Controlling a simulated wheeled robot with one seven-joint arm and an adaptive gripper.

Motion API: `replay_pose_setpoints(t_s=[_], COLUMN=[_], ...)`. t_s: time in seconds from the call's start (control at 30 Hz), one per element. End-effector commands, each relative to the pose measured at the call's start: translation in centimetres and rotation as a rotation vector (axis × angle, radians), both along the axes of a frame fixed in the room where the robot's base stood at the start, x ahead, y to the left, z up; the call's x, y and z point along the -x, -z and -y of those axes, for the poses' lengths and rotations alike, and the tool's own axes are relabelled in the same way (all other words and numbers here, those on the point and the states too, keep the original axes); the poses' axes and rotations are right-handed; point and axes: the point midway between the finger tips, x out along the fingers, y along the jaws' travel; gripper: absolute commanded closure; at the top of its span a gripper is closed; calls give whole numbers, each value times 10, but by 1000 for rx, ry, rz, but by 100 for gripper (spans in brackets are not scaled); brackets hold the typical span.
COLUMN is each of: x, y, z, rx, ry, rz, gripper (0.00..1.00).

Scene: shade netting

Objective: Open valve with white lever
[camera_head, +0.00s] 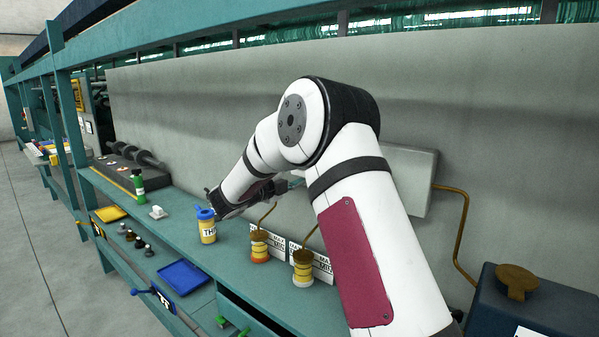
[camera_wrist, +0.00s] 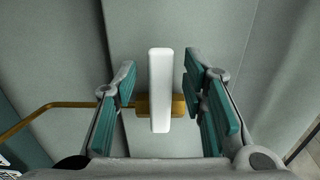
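The white lever (camera_wrist: 160,90) is a long, flat bar standing upright in the middle of the wrist view. A brass valve body and pipe (camera_wrist: 60,104) show behind it, with the pipe running off to the left. My gripper (camera_wrist: 162,84) is open, with one teal-padded finger on each side of the lever. Gaps show on both sides, and neither finger appears to touch it. How deep the lever sits between the fingers is hard to tell. In the head view my gripper (camera_head: 292,184) is partly hidden behind my arm, and the lever is not visible.
A teal bench (camera_head: 180,218) runs along the grey wall panel (camera_head: 480,110). A pale wall box (camera_head: 420,178) and dark blue box (camera_head: 550,305) are at right.

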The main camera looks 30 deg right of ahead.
Motion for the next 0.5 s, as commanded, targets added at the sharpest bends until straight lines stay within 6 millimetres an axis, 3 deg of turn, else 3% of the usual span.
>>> replay_pose_setpoints(t_s=[0.4,0.43,0.5], x=[-3,-3,-3], y=[0,0,0], z=[9,9,9], rx=[1,1,1], ry=[0,0,0], rz=[0,0,0], gripper=[62,64,80])
